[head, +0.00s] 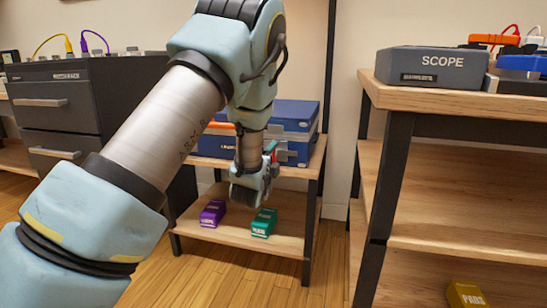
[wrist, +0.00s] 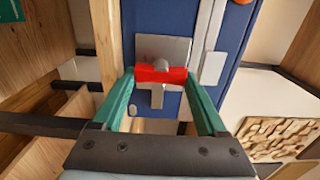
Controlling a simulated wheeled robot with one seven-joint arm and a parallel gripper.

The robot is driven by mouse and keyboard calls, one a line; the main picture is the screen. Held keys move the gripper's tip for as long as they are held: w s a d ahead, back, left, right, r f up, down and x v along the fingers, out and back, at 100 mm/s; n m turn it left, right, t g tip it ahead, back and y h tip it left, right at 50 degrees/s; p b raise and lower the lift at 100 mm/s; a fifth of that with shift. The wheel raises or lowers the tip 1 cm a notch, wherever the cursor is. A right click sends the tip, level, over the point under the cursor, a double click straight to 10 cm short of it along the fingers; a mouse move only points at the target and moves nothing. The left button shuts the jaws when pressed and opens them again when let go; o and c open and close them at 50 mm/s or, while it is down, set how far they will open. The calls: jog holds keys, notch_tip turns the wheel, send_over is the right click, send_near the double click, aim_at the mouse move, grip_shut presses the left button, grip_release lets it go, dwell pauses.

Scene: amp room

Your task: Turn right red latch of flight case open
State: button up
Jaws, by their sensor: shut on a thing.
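The blue flight case (head: 296,112) sits on the upper wooden shelf, partly hidden behind my arm. In the wrist view the case (wrist: 144,20) has a metal plate with a red latch (wrist: 160,74) on its front. My gripper (wrist: 161,77) has its two teal fingers on either side of the red latch, shut on its ends. The latch lies crosswise between the fingers. In the head view my gripper (head: 271,148) is at the front of the case, and the latch itself is mostly hidden there.
Below the case, a purple box (head: 213,213) and a teal box (head: 264,223) stand on the lower shelf. A dark drawer cabinet (head: 68,115) is at left. At right, a wooden rack (head: 450,98) carries a grey SCOPE box (head: 432,66). The floor between is clear.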

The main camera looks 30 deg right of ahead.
jog(key=o, duration=1.3)
jog(key=shift+s, duration=0.1)
jog(key=p+v, duration=0.2)
jog(key=v, duration=0.8)
jog(key=shift+s+a, duration=0.25)
jog(key=shift+a, duration=0.05)
jog(key=w+a+f+n+g+y+p, duration=0.1)
jog(key=w+a+n+g+y, duration=0.2)
jog(key=a+n, duration=0.55)
jog(key=w+a+f+n+g+y, duration=0.1)
jog(key=w+a+n+y, duration=0.1)
jog(key=a+n+y, duration=0.65)
jog(key=s+a+r+n+g+p, duration=0.1)
jog(key=s+a+n+g, duration=0.3)
jog(key=s+a, duration=0.45)
jog(key=s+a+r+n+g, duration=0.25)
jog(key=s+a+n, duration=0.3)
jog(key=a, duration=0.65)
notch_tip(320, 180, up, 37)
jog(key=s+g+p, duration=0.1)
jog(key=p, duration=3.7)
jog(key=shift+m, duration=0.45)
